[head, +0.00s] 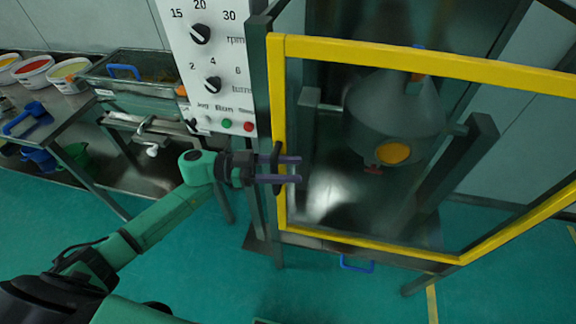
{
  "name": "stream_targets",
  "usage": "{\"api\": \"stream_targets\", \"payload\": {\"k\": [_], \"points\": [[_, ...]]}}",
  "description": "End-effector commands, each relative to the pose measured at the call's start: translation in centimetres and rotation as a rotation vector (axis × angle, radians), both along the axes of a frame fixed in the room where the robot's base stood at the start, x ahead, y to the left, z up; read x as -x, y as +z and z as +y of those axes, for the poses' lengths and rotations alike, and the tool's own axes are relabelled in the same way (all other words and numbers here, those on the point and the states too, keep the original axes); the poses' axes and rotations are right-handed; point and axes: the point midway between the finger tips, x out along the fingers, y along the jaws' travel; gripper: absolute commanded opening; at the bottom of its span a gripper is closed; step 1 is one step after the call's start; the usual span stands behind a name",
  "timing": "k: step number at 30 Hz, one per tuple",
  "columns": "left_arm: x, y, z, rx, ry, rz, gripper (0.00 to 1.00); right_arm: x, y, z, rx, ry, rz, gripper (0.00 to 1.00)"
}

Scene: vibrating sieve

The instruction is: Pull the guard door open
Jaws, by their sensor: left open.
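The guard door (390,62) is a yellow frame around a clear pane, in front of the machine. Its left upright stands close beside a dark post (262,95), and I cannot tell whether there is a gap between them. A dark upright handle (278,150) sits on the left upright. My left gripper (294,169) is at this handle, its two purple fingers apart and pointing right, overlapping the yellow upright. The fingers partly hide the handle, and I cannot tell whether they touch it. My right gripper is not in view.
Behind the pane hangs a grey conical vessel (395,115) with a yellow disc. A control panel (208,70) with knobs and buttons stands left of the door. A bench (75,110) with a tray and tubs is at left.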

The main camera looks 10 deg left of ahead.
Motion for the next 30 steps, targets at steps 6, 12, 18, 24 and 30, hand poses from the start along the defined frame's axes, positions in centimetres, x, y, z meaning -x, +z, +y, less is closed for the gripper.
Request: {"api": "stream_targets", "payload": {"k": [6, 12, 18, 24, 30], "points": [[0.02, -0.02, 0.05, 0.0, 0.0, 0.0, 0.0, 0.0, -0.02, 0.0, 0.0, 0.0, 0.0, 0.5], [0.03, -0.02, 0.07, 0.0, 0.0, 0.0, 0.0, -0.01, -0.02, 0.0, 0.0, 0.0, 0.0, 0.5], [0.02, -0.01, 0.08, 0.0, 0.0, 0.0, 0.0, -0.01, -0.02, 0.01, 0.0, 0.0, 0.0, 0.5], [0.02, -0.01, 0.08, 0.0, 0.0, 0.0, 0.0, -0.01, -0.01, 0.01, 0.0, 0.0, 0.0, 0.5], [0.02, -0.01, 0.08, 0.0, 0.0, 0.0, 0.0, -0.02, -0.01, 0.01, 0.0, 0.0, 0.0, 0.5]]}}
